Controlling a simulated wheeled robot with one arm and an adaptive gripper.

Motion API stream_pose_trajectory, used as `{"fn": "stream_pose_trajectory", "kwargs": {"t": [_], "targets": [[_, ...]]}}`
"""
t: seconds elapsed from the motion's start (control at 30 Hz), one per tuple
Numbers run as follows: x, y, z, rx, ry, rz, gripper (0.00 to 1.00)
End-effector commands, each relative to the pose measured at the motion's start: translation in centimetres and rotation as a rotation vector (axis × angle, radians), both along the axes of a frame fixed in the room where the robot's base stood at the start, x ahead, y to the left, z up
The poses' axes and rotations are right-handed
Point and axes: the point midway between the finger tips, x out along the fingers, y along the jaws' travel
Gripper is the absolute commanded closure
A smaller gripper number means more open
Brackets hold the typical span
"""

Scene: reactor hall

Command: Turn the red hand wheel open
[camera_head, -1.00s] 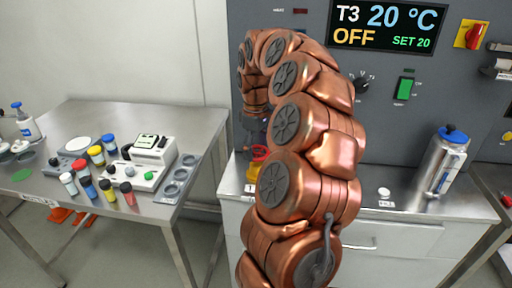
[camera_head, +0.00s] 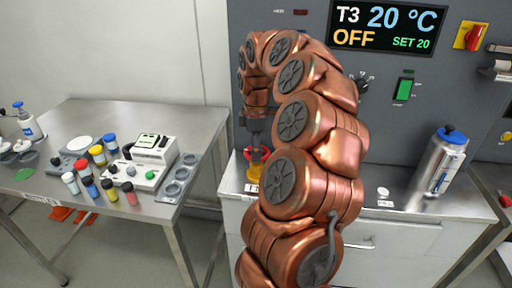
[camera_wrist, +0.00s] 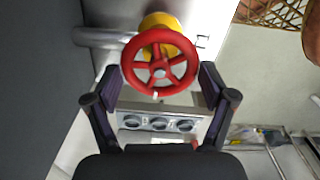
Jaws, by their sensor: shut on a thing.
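The red hand wheel (camera_wrist: 160,62) has several spokes and a small white mark on its near rim. It sits on a yellow valve body (camera_wrist: 160,22) joined to a grey pipe. My gripper (camera_wrist: 159,84) has its two dark fingers at the left and right of the wheel's rim, shut on it. In the head view the wheel (camera_head: 262,153) and yellow body (camera_head: 254,172) show at the left end of the cabinet top, with my gripper (camera_head: 257,142) above. My copper arm hides part of this area.
The left table (camera_head: 85,115) holds a grey device (camera_head: 150,150), several capped vials and bottles. A silver flask with a blue cap (camera_head: 445,160) stands right on the cabinet top. The control panel (camera_head: 300,80) rises behind, its display reading T3 20 °C, OFF, SET 20.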

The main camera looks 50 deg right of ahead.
Motion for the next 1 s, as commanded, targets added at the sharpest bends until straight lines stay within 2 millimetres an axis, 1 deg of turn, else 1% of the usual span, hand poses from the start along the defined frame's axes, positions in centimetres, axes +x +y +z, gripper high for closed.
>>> {"fn": "stream_pose_trajectory", "kwargs": {"t": [0.3,0.33,0.5,0.83,0.93,1.0], "targets": [[0.1,0.1,0.1,0.001,-0.004,0.002,0.52],[0.1,0.1,0.1,0.001,-0.004,0.002,0.16],[0.1,0.1,0.1,0.001,-0.002,0.001,0.00],[0.0,0.0,0.1,0.001,-0.001,0.001,0.00],[0.0,0.0,0.5,0.000,0.000,0.001,0.00],[0.0,0.0,1.1,0.000,0.000,0.001,0.00]]}}
